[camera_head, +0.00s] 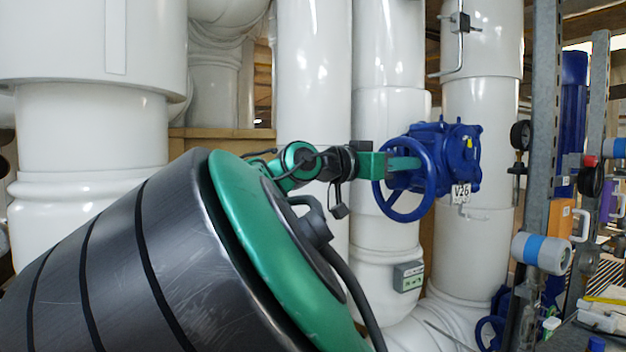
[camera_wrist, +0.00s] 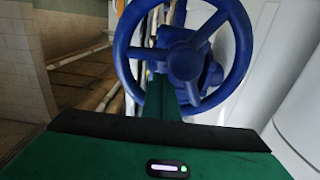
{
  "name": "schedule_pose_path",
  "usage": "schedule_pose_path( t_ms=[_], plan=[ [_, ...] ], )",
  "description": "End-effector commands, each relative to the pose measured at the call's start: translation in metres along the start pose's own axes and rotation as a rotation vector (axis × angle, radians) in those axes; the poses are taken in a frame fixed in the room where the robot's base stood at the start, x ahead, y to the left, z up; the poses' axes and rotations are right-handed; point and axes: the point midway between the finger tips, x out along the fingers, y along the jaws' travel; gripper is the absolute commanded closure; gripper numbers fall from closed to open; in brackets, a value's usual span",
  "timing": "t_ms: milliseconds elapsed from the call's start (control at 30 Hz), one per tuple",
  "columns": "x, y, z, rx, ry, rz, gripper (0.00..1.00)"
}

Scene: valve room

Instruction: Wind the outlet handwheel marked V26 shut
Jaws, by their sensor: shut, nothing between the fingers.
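The blue handwheel (camera_head: 404,180) stands upright on a blue valve body (camera_head: 461,157) at the right of centre in the head view. A white tag marked V26 (camera_head: 461,192) hangs below the valve body. The handwheel's rim, spokes and hub fill the upper middle of the wrist view (camera_wrist: 187,61). My gripper (camera_head: 418,164) is green, and its fingers reach to the wheel between the rim and hub. In the wrist view the closed fingers (camera_wrist: 180,92) point at the lower part of the wheel, beneath the hub. I cannot tell whether they touch a spoke.
Large white pipes (camera_head: 313,80) stand behind and beside the valve. A grey steel post (camera_head: 541,150) with gauges (camera_head: 521,135) stands to the right. A second blue handwheel (camera_head: 490,332) sits low at the bottom right. A small grey box (camera_head: 408,276) is on the pipe below the wheel.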

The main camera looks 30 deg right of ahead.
Motion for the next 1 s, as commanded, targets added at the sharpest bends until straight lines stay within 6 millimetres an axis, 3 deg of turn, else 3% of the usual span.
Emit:
schedule_pose_path(
  t_ms=[200, 1000],
  plan=[
    [-0.001, 0.01, 0.009, -0.001, 0.001, -0.001, 1.0],
    [0.0, 0.019, 0.024, -0.001, -0.001, 0.0, 1.0]
  ],
)
